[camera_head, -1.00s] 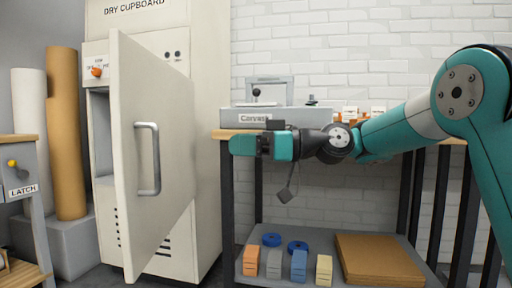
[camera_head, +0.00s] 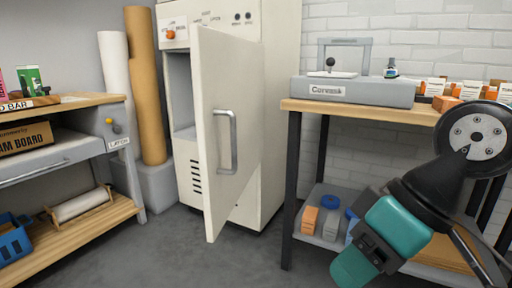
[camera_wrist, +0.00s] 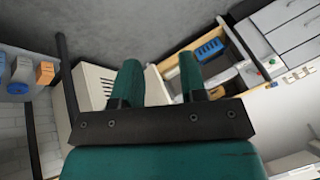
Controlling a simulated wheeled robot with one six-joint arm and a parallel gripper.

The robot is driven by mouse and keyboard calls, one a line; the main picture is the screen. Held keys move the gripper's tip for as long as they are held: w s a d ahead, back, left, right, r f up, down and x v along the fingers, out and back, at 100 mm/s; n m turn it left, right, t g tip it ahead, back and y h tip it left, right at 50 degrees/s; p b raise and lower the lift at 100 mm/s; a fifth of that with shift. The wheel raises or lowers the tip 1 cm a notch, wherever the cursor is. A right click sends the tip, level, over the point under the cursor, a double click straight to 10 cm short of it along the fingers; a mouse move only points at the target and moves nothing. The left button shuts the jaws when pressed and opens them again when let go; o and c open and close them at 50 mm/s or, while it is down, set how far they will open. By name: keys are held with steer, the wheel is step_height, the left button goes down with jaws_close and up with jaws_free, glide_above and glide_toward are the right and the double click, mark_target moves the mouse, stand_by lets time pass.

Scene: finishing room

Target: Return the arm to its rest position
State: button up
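My arm is folded down at the right of the head view, in front of the bench on the right. My gripper (camera_head: 352,268) hangs low and points down and to the left, clear of the bench. In the wrist view, its two teal fingers (camera_wrist: 160,80) stand apart with nothing between them. The gripper is open and empty.
A cream cupboard (camera_head: 185,170) stands behind with its door (camera_head: 222,120) ajar. The right bench (camera_head: 295,105) carries a grey machine (camera_head: 350,90), with blocks (camera_head: 308,218) on its lower shelf. A left bench (camera_head: 100,100) holds a blue basket (camera_head: 12,240). Floor between (camera_head: 180,245) is clear.

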steer(key=s+d+h+p, duration=0.1)
steer(key=s+d+h, duration=0.1)
steer(key=s, duration=0.3)
step_height(320, 180, up, 37)
steer(key=m+p, duration=0.1)
steer(key=p, duration=3.6)
steer(key=shift+w+d+g, duration=0.3)
steer(key=shift+g, duration=0.1)
